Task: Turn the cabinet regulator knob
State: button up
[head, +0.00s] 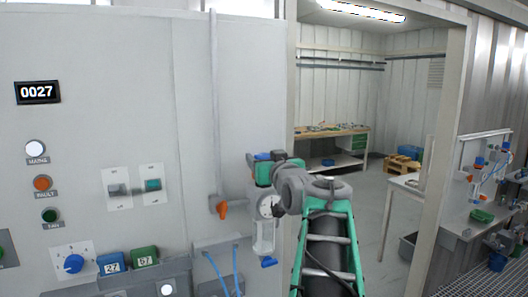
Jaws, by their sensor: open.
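A regulator with a round gauge (267,206) and a clear bowl is mounted on the grey cabinet wall, centre right. A blue knob (263,156) shows at its top, partly covered by the end of my arm. My gripper (262,166) is open at the top of the regulator, by the blue knob. Its fingers are small and partly hidden by my wrist, so I cannot tell whether they touch the knob or stand around it.
An orange-handled valve (221,208) on a vertical pipe is left of the regulator. A blue dial (74,264), switches and lamps are on the panel farther left. A doorway edge (290,120) is close on the right, with a workbench (336,140) in the room beyond.

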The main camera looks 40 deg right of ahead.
jog(key=shift+w, duration=0.2)
jog(key=shift+c, duration=0.6)
jog(key=c, duration=1.3)
jog(key=shift+o, duration=0.2)
jog(key=shift+d+f+y, duration=0.1)
jog(key=shift+y, duration=0.2)
jog(key=shift+s+d+n+t+y+b, duration=0.15)
jog(key=shift+n+t+y+b, duration=0.35)
jog(key=shift+n+y+b, duration=0.5)
jog(key=n+y+p, duration=0.1)
jog(key=y, duration=0.1)
jog(key=n+y, duration=0.1)
jog(key=y, duration=0.1)
jog(key=shift+d+n+t+p, duration=0.15)
jog(key=shift+n+t+p, duration=0.15)
jog(key=shift+p, duration=0.1)
jog(key=shift+n+y+p, duration=0.55)
jog(key=shift+n+y, duration=0.05)
jog(key=shift+y, duration=0.8)
